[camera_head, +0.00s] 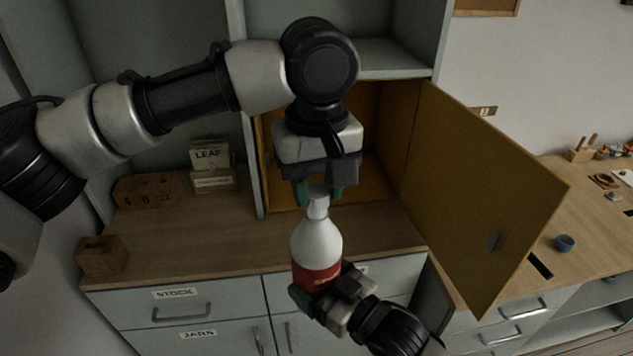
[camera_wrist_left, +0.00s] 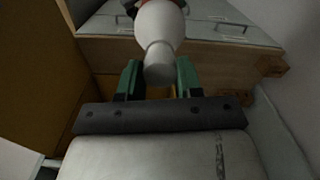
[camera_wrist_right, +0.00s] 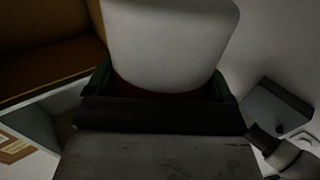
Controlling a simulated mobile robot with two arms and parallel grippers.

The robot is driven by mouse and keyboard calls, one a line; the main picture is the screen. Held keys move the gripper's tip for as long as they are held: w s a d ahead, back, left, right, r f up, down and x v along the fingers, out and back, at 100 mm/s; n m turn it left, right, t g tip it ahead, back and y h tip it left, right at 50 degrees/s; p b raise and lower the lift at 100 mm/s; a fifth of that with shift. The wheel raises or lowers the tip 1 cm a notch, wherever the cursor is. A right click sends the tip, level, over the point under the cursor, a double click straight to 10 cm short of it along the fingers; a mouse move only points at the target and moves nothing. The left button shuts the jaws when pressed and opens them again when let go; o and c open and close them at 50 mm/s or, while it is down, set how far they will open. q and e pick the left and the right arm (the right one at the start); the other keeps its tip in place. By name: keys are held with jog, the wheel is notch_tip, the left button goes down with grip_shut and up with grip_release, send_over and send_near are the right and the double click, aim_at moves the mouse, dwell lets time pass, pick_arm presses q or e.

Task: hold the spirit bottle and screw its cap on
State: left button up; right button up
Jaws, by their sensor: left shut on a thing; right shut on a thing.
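The spirit bottle (camera_head: 317,245) is white with a red label band and stands upright in the air in front of the cabinet counter. My right gripper (camera_head: 322,292) is shut around its lower body. The bottle fills the top of the right wrist view (camera_wrist_right: 170,45). My left gripper (camera_head: 318,192) points down from above and is shut on the pale cap (camera_wrist_left: 158,65) at the bottle's top. In the left wrist view the cap sits between the green fingertips, in line with the neck. I cannot tell whether the cap is seated on the thread.
An open cabinet door (camera_head: 485,190) juts out to the right of the bottle. Behind are the wooden counter (camera_head: 190,235), a LEAF box (camera_head: 210,158) and wooden blocks (camera_head: 150,190). Drawers lie below the counter.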

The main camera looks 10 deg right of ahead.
pick_arm(q)
jog(key=shift+f, duration=0.5)
